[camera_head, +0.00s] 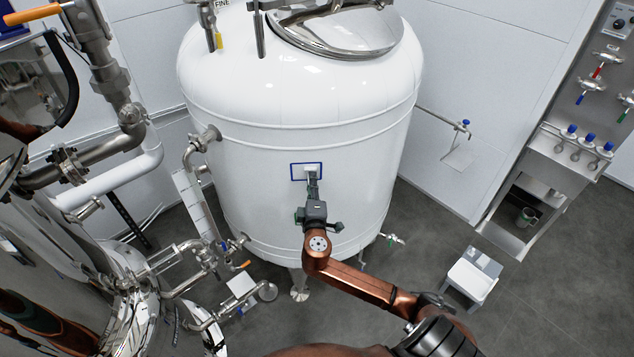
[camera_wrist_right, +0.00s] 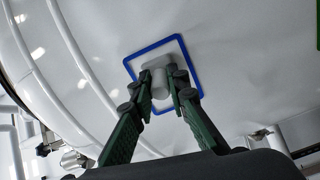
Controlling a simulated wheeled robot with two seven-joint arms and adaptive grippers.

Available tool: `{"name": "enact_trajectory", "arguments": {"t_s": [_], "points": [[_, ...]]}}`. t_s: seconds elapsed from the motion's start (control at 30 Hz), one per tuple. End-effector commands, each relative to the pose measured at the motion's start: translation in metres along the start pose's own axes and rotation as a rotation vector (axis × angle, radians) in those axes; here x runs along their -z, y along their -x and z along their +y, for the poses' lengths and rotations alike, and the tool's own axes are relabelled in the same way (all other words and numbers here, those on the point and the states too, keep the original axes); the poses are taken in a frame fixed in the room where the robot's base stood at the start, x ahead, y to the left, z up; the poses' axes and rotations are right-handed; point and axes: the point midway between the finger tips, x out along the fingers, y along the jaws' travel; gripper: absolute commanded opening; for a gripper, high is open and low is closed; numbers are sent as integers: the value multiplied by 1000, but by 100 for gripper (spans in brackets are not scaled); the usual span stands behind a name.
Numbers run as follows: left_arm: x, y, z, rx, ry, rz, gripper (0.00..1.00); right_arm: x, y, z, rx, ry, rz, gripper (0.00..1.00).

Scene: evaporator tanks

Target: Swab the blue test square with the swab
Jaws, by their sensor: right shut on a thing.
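The blue test square (camera_head: 292,173) is a blue outline on the front of the white tank. In the wrist view its outline (camera_wrist_right: 190,72) surrounds the end of the swab. My right gripper (camera_head: 311,178) is in front of the square, reaching up from below. Its green fingers (camera_wrist_right: 162,90) are shut on the white swab (camera_wrist_right: 157,82), whose pale head lies over the inside of the outline. I cannot tell whether the head touches the tank wall. The swab is small and partly hidden by the fingers in the head view. My left gripper is not in view.
The large white tank (camera_head: 300,105) fills the middle. Pipes and valves (camera_head: 128,115) crowd the left side. A small white stool-like stand (camera_head: 470,276) is on the floor at right. A steel station (camera_head: 560,165) with blue-capped bottles stands at far right. Grey floor is open between them.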

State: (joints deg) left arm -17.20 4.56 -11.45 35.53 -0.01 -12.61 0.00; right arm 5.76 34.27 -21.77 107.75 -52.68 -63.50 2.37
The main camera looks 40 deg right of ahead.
Motion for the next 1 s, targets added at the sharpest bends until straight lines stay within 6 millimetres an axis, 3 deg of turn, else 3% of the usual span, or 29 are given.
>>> {"name": "enact_trajectory", "arguments": {"t_s": [1.0], "points": [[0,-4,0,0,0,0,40,58,3,-10,0,-1,3,0]]}}
